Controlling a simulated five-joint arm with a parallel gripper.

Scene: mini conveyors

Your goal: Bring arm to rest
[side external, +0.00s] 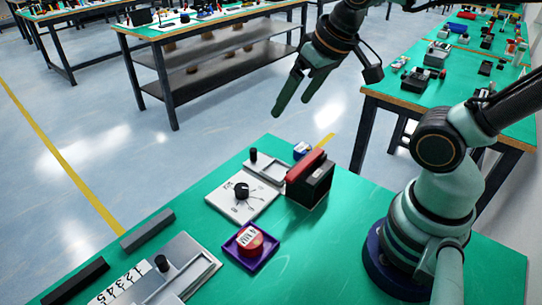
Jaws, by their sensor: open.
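My gripper (299,93) hangs high above the far side of the green table (335,247), near the top of the view. Its two greenish fingers point down and to the left, apart, with nothing between them. It is clear of every object on the table. My arm's base stands at the right of the table.
A purple tray (232,254) holds a red round item (250,238). Behind it are a white dial panel (224,203) and a black box with a red top (309,185). A numbered panel (198,275) and dark bars (147,229) lie at left. Other benches (410,98) stand behind.

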